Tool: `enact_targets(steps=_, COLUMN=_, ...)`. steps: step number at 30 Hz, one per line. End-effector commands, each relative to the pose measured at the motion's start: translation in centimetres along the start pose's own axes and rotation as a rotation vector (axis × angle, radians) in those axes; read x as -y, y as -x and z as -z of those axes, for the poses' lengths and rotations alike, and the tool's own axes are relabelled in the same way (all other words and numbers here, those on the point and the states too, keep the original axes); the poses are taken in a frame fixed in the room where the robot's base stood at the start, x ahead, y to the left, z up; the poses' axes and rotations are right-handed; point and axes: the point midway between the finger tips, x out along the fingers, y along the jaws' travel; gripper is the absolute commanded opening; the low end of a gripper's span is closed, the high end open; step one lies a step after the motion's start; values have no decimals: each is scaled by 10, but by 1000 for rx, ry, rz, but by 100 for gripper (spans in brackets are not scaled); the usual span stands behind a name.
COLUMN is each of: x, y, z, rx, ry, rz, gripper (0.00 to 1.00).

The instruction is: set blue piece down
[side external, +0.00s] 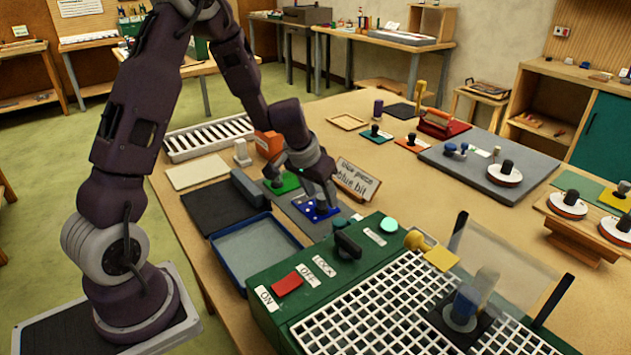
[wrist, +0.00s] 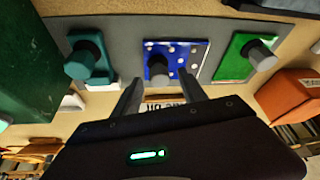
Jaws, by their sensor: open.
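In the wrist view the blue piece (wrist: 181,56) lies between a teal piece (wrist: 101,66) and a green piece (wrist: 232,66), apart from both. My gripper (side external: 318,188) is over the blue piece. Its fingers (wrist: 160,88) are apart, one on each side of the knob as seen in the wrist view. I cannot tell whether they touch the knob. The green piece also shows in the side view (side external: 290,182).
A sign reading "blue bit" (side external: 357,178) stands just behind the blue piece. A green machine (side external: 270,268) with a white grid (side external: 375,312) is close in front. A blue tray (side external: 255,245) and an orange block (side external: 268,143) are nearby. The tabletop beyond the sign has free room.

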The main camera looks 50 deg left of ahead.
Motion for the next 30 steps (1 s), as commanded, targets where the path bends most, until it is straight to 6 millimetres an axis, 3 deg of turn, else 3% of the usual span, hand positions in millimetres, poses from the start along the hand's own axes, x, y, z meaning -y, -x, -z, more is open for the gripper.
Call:
enact_targets(steps=6, x=-2, y=57, z=2, rx=-8, ry=-5, rz=-2, gripper=50)
enact_targets(steps=15, x=-2, y=103, z=0, rx=-4, ry=0, rz=-6, gripper=50)
enact_targets(steps=18, x=-19, y=131, z=-9, rx=-15, ry=-9, rz=-60, gripper=50)
enact_targets(steps=20, x=-40, y=163, z=-24, rx=-27, ry=-29, rz=-123, gripper=50)
enact_targets(steps=24, x=-76, y=243, z=-95, rx=-49, ry=-126, rz=-216, gripper=50)
enact_targets(steps=27, x=-79, y=275, z=-150, rx=-70, ry=-192, rz=-196, gripper=50)
enact_targets(steps=30, x=-71, y=287, z=-187, rx=-89, ry=-226, rz=-146, gripper=50)
